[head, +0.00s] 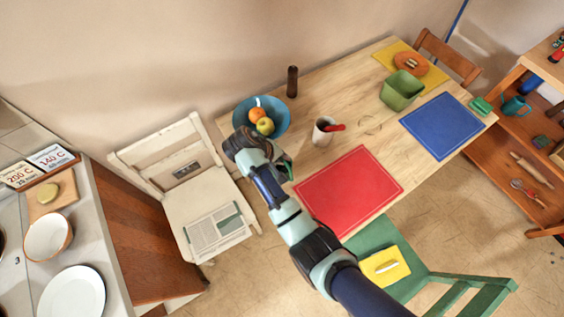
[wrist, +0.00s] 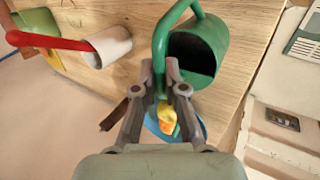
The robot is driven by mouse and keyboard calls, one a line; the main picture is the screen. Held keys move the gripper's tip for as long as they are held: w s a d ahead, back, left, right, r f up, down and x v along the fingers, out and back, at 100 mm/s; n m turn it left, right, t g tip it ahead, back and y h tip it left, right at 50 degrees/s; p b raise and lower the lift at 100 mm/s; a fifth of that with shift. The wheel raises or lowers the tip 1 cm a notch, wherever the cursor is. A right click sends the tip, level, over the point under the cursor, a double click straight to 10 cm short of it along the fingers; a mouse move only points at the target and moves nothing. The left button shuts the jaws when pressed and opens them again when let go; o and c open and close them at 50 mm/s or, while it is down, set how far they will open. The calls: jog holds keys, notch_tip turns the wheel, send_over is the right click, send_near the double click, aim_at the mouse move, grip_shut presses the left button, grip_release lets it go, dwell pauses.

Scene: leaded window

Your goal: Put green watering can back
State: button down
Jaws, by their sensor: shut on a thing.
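The green watering can (wrist: 205,45) is at my gripper (wrist: 163,80) in the wrist view. The fingers are shut on its curved green handle, and its open top faces the camera. In the head view my arm hides most of the can; a little green (head: 288,168) shows beside the gripper, near the table's left edge by the white chair. I cannot tell how high the can is above the table.
A blue fruit bowl (head: 275,108), dark mill (head: 292,80), cup with a red utensil (head: 322,138) and red mat (head: 340,195) are near. A white chair (head: 205,190) stands left. A shelf (head: 510,150) at right holds a teal watering can (head: 515,107) and tools.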

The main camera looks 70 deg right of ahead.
aim_at(281, 167)
jog(key=shift+f+b, duration=0.5)
jog(key=shift+f, duration=1.65)
jog(key=c, duration=1.2)
grip_release()
jog(key=shift+c, duration=0.2)
jog(key=shift+w+a+r, duration=0.1)
jog(key=shift+a+r, duration=0.05)
jog(key=shift+r, duration=0.25)
jog(key=p+v, duration=0.2)
jog(key=v, duration=0.9)
jog(key=shift+a+r, duration=0.1)
jog(key=shift+a, duration=0.05)
